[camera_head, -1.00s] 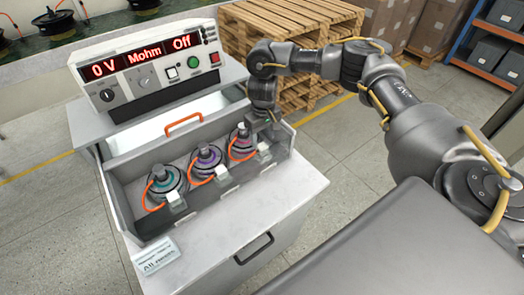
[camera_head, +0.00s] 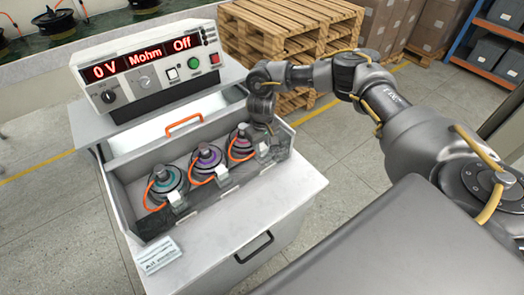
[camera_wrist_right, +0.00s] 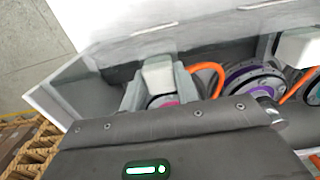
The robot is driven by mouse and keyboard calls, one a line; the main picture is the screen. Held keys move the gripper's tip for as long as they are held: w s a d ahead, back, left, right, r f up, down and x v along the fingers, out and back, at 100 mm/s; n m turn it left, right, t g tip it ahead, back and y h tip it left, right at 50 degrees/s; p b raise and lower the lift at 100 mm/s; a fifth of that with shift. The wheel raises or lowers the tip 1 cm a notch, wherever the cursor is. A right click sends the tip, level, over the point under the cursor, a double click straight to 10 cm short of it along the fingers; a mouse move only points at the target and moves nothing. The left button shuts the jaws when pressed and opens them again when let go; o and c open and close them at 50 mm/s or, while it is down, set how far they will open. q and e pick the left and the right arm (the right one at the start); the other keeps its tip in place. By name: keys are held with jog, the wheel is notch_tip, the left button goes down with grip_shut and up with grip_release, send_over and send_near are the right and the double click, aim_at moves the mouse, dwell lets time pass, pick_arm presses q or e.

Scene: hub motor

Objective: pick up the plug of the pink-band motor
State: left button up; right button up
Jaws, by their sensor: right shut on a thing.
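The pink-band motor (camera_head: 241,146) sits rightmost in the row in the grey open-front tray. Its white plug (camera_wrist_right: 157,74) shows in the right wrist view, between the two grey fingers of my right gripper (camera_wrist_right: 159,87). The fingers are shut on the plug from both sides. In the head view my right gripper (camera_head: 264,143) is low at the tray's right end, beside the pink-band motor, and covers most of the plug. Part of the pink band (camera_wrist_right: 163,101) shows below the plug in the wrist view. My left gripper is not in view.
The purple-band motor (camera_head: 208,158) and teal-band motor (camera_head: 165,182) stand to the left, with orange cables and white plugs (camera_head: 221,175). A tester (camera_head: 150,65) reading "0 V Mohm Off" stands behind. An orange handle (camera_head: 184,122) rises behind the motors. Wooden pallets (camera_head: 285,45) are at the back.

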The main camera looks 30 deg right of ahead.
aim_at(262, 146)
jog(key=shift+c, duration=0.7)
jog(key=shift+r, duration=0.25)
notch_tip(262, 146, up, 10)
jog(key=shift+f+b, duration=0.15)
jog(key=shift+b, duration=0.15)
grip_shut()
jog(key=shift+r+p, duration=1.5)
jog(key=shift+p, duration=0.8)
